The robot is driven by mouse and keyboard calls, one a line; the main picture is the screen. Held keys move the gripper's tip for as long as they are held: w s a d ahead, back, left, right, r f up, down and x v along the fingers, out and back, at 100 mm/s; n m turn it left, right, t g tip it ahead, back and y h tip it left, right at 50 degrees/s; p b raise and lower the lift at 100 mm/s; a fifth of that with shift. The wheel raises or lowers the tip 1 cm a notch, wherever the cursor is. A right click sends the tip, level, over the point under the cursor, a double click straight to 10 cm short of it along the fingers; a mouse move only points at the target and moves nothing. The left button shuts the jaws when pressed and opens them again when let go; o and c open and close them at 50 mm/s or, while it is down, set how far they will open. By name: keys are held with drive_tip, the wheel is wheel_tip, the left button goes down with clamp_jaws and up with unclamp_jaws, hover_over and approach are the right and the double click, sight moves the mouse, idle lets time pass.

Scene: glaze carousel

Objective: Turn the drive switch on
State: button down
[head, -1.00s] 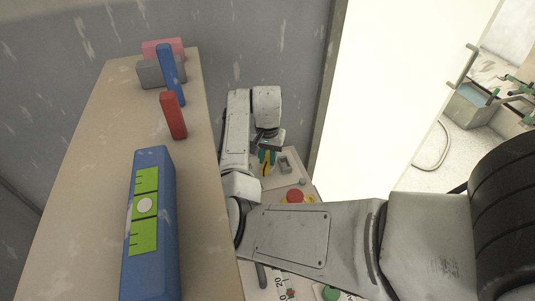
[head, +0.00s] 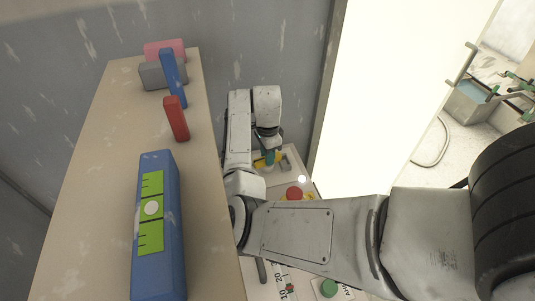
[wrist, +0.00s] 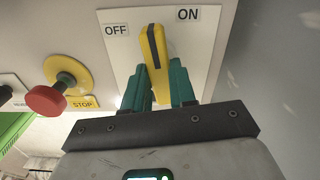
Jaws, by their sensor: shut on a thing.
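The drive switch has a yellow handle with a black stripe (wrist: 154,45), on a white plate (wrist: 205,45) in the wrist view. Its tip points up between the OFF label (wrist: 116,30) and the ON label (wrist: 188,14). My gripper (wrist: 165,82) has teal fingers on both sides of the handle and is shut on it. In the head view my gripper (head: 268,158) is at the panel beyond my arm, with some yellow of the handle (head: 258,162) showing beside it. The labels cannot be read there.
A red stop button (wrist: 45,100) on a yellow base sits left of the switch; it also shows in the head view (head: 294,193). A green button (head: 329,288) is nearer. A cabinet top (head: 90,180) with coloured blocks and a blue level (head: 172,225) stands left.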

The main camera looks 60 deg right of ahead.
drive_tip(key=shift+m, duration=0.8)
drive_tip(key=c, duration=0.9)
unclamp_jaws()
wheel_tip(320, 180, up, 11)
drive_tip(key=shift+f+b, duration=0.1)
drive_tip(key=shift+b, duration=0.4)
drive_tip(key=shift+f, duration=0.1)
